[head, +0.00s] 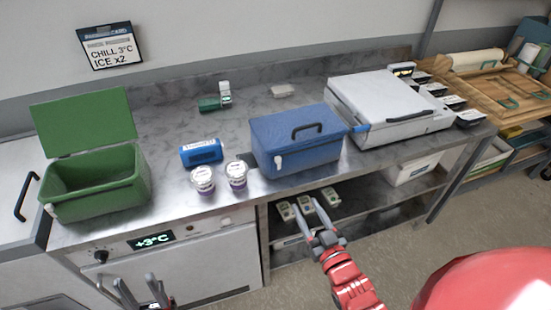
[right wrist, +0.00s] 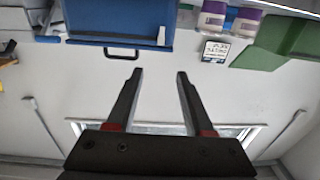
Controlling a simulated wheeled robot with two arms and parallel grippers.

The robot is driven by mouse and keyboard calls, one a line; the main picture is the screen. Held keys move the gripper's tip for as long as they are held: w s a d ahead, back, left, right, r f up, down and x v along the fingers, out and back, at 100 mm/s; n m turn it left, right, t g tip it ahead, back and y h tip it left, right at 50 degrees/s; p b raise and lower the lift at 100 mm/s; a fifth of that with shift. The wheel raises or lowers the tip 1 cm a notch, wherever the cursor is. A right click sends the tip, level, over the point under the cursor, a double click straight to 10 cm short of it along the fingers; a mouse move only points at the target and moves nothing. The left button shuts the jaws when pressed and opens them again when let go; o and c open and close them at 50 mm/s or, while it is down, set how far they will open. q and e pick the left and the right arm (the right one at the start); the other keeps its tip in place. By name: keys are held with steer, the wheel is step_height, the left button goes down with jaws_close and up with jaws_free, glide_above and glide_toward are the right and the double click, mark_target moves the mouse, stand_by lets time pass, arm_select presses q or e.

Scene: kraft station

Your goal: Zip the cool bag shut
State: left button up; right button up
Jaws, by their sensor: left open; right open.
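Two cool bags stand on the steel counter. The blue bag (head: 297,150) has its lid down, a black handle on top and a pale tab (head: 279,161) near its front left corner. The green bag (head: 95,190) at the left has its lid raised, with a pale tab at its front left corner. Both bags also show in the right wrist view, blue (right wrist: 115,20) and green (right wrist: 285,42). My right gripper (head: 324,234) is open and empty, in front of and below the blue bag. My left gripper (head: 138,285) is open and empty at the lower left, in front of the counter.
Two purple-and-white tubs (head: 203,179) and a blue pack (head: 201,151) stand between the bags. A white flat machine (head: 388,105) stands close right of the blue bag. A shelf (head: 370,208) with small packs lies below the counter. The wall sign (head: 110,46) reads "CHILL 3°C ICE x2".

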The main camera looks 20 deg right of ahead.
steer(key=b, duration=0.8)
glide_toward(279, 161)
steer(key=w+p, duration=0.1)
steer(key=w, duration=0.2)
steer(key=w+p, duration=0.1)
steer(key=w, duration=0.3)
steer(key=shift+w+a+r, duration=0.2)
steer(key=shift+a, duration=0.05)
steer(key=shift+w+f, duration=0.2)
steer(key=shift+w, duration=0.35)
jaws_close()
